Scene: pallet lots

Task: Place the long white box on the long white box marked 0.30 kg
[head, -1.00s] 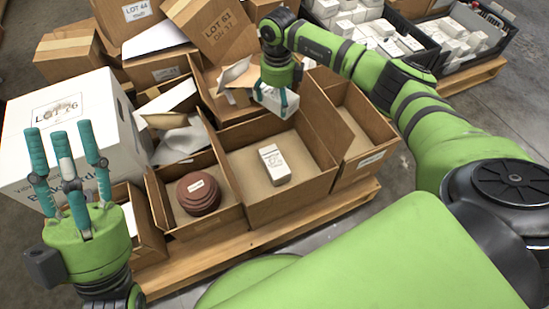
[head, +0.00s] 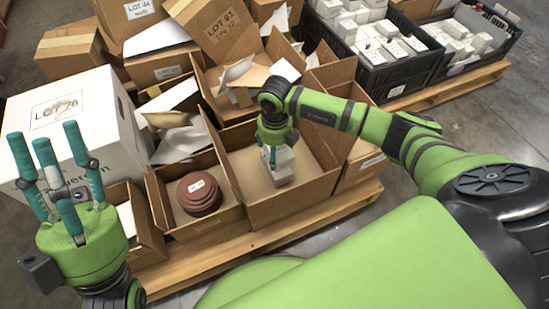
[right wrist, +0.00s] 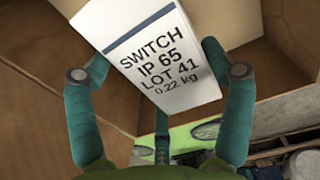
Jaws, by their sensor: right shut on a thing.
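My right gripper (head: 274,144) is down inside a cardboard box, its fingers around a white box (head: 283,160). In the right wrist view, this white box (right wrist: 160,60) reads "SWITCH IP 65 LOT 41 0.22 kg" and sits tilted between the fingers. The other white box, seen earlier on this cardboard box's floor, is at the same spot, mostly hidden below the gripper and the held one; no 0.30 kg mark is readable. I cannot tell whether the two touch. My left gripper (head: 46,150) is empty, fingers spread, at the left.
The cardboard box (head: 290,201) has high walls close around the right gripper. A neighbouring compartment holds stacked reddish discs (head: 198,193). A large white carton (head: 75,122) stands by the left gripper. Black crates (head: 385,88) of white boxes stand at the back right.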

